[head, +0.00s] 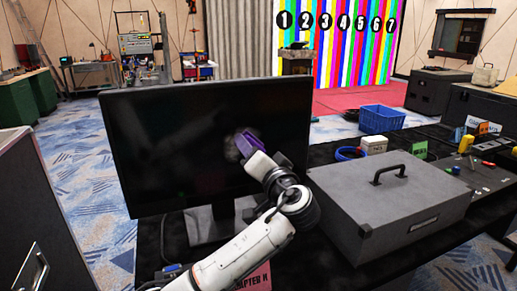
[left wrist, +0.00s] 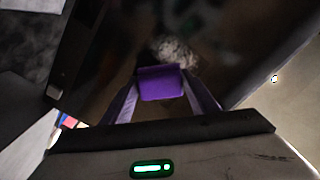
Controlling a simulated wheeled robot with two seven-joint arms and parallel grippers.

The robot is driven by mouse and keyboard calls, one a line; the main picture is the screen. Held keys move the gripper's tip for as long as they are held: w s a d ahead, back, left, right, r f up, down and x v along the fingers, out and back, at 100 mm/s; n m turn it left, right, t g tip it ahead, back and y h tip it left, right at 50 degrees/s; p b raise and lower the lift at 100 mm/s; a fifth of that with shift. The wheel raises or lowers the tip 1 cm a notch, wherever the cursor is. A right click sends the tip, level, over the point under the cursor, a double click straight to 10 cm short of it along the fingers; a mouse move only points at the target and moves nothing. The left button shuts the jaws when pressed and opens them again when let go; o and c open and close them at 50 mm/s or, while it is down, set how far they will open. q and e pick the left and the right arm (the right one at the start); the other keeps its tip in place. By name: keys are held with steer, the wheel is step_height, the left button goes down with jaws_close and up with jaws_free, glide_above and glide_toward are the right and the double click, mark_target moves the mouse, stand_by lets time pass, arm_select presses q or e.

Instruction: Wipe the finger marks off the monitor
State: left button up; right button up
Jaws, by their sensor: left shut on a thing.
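A black monitor (head: 165,140) stands upright on the dark table. A greyish smudge (head: 232,152) shows right of the middle of its screen. It is also in the left wrist view as a pale speckled patch (left wrist: 180,50). My left gripper (head: 251,153) is at the screen, shut on a purple block-like wiper (head: 245,142). In the left wrist view the purple wiper (left wrist: 160,84) sits between both fingers, just below the pale patch. It overlaps the smudge in the head view. I cannot tell whether it presses on the glass. My right gripper is not in view.
A grey case (head: 385,205) with a black handle stands on the table right of the monitor. A white box (head: 374,144), a blue coil (head: 350,153), a blue crate (head: 382,118) and small tools lie beyond. A dark cabinet (head: 40,215) stands at the left.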

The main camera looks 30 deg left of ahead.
mark_target(262, 137)
arm_select(q)
steer(key=shift+s+a+p, duration=0.7)
steer(key=shift+s+a, duration=1.4)
steer(key=shift+s, duration=0.3)
steer(key=shift+s+r+p, duration=0.1)
steer(key=shift+r+p, duration=0.55)
steer(key=shift+r, duration=0.15)
steer(key=shift+w+d+f+b, duration=0.15)
steer(key=shift+w+d+b, duration=0.35)
steer(key=shift+w+d, duration=0.55)
steer(key=shift+w+d+b, duration=0.4)
steer(key=shift+w+d, duration=0.2)
steer(key=shift+w, duration=0.25)
steer(key=shift+w+d+b, duration=0.35)
steer(key=shift+w+d, duration=0.25)
steer(key=shift+w, duration=0.25)
steer(key=shift+w+d+b, duration=0.75)
steer(key=shift+w+d, duration=0.45)
steer(key=shift+w, duration=0.15)
steer(key=v, duration=0.6)
steer(key=shift+s, duration=0.1)
